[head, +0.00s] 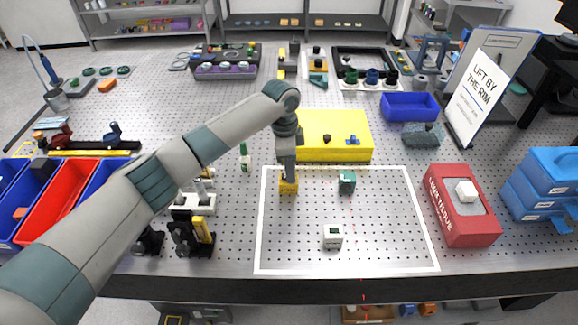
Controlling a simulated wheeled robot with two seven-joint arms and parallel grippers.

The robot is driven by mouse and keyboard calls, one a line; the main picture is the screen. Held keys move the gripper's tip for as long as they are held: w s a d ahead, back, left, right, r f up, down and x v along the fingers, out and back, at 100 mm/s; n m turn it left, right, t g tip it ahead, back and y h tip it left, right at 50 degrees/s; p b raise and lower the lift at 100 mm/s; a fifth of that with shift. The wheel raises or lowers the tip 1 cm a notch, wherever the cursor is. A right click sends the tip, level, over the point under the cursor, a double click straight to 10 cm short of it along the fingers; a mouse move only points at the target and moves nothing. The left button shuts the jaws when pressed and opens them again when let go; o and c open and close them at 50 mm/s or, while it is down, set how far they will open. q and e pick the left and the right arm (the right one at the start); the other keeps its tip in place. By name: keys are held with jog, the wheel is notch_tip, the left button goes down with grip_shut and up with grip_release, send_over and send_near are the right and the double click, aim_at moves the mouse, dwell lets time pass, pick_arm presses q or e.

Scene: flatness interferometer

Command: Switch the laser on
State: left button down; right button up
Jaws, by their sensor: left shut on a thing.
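My left arm comes in from the left, and my left gripper (288,174) points down inside a white outlined rectangle on the perforated table (385,220). It is shut on a small yellow block (289,188) with dark marks, at the table surface. A teal cube (347,182) stands to its right. A small white block (333,237) with a dark green face stands nearer the front. I cannot tell for certain which of these is the laser, and no switch is clear at this size. My right gripper is not in view.
A yellow case (350,130) lies just behind the outline. A red tissue box (462,205) and blue drawers (548,185) stand at the right. Black mounts (190,235) and a red bin (60,202) are at the left. The outlined area's front and right are mostly clear.

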aim_at(284, 175)
pick_arm(q)
jog(key=c, duration=1.6)
grip_release()
jog(key=shift+a, duration=0.1)
jog(key=shift+c, duration=0.2)
jog(key=shift+w+r+b, duration=0.1)
jog(key=shift+r+b, duration=0.3)
jog(key=shift+r, duration=0.35)
notch_tip(284, 175, up, 16)
jog(key=a+b, duration=0.1)
jog(key=b, duration=0.3)
jog(key=shift+a+b, duration=0.3)
jog(key=shift+b, duration=0.1)
